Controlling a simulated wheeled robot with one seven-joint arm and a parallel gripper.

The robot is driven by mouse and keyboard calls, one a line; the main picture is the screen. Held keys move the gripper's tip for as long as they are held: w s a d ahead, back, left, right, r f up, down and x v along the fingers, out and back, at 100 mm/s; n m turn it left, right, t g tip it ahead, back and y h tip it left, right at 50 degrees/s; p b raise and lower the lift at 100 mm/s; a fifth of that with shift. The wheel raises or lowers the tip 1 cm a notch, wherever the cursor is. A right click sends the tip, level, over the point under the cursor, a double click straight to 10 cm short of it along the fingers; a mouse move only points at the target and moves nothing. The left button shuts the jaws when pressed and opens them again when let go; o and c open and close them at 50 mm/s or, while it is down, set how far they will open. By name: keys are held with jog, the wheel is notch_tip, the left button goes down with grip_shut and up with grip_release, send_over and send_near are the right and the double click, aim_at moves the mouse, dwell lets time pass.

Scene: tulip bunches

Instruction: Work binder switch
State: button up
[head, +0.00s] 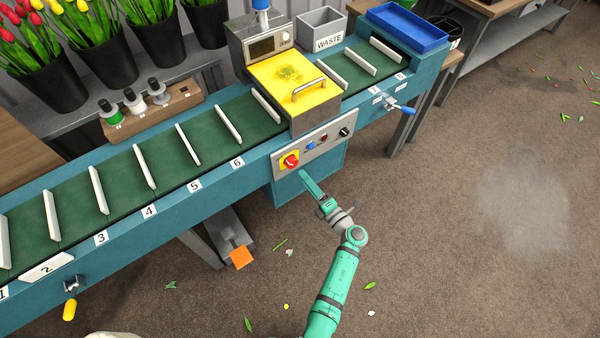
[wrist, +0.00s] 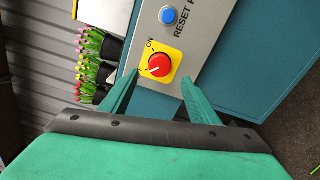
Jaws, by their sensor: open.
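The binder switch (head: 291,160) is a red rotary knob on a yellow plate, at the left end of the grey control panel (head: 318,148) under the yellow-covered binder. In the wrist view the red knob (wrist: 159,65) sits between my open fingertips, near their line, with a short white mark on it. "ON" is printed beside it; which position the mark points to is too small to tell. My gripper (head: 304,177) is open and empty, in front of the panel just below and right of the switch. It also shows in the wrist view (wrist: 158,80). I see no contact with the knob.
A blue button (head: 310,146) marked RESET is next to the switch, with a red part and a black knob (head: 345,131) farther right. A blue-handled crank (head: 402,108) juts from the conveyor's right end. An orange pedal (head: 241,257) stands low left. The floor right is open.

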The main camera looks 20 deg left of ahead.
jog(key=shift+v, duration=1.45)
jog(key=s+d+r+m+t+h, duration=0.1)
jog(key=s+d+r+m+h, duration=0.2)
jog(key=s+m, duration=0.7)
jog(key=s+d+r+m+t+h, duration=0.2)
jog(key=s+d+r+m+h, duration=0.2)
jog(key=s, duration=1.1)
jog(key=s+d+r+m+t+h, duration=0.1)
jog(key=s+d+r+m+h, duration=0.3)
jog(key=s+r+m+h, duration=0.3)
jog(key=shift+s+r+m, duration=1.65)
jog(key=shift+s+m, duration=1.6)
jog(key=shift+m, duration=1.65)
jog(key=shift+d, duration=0.1)
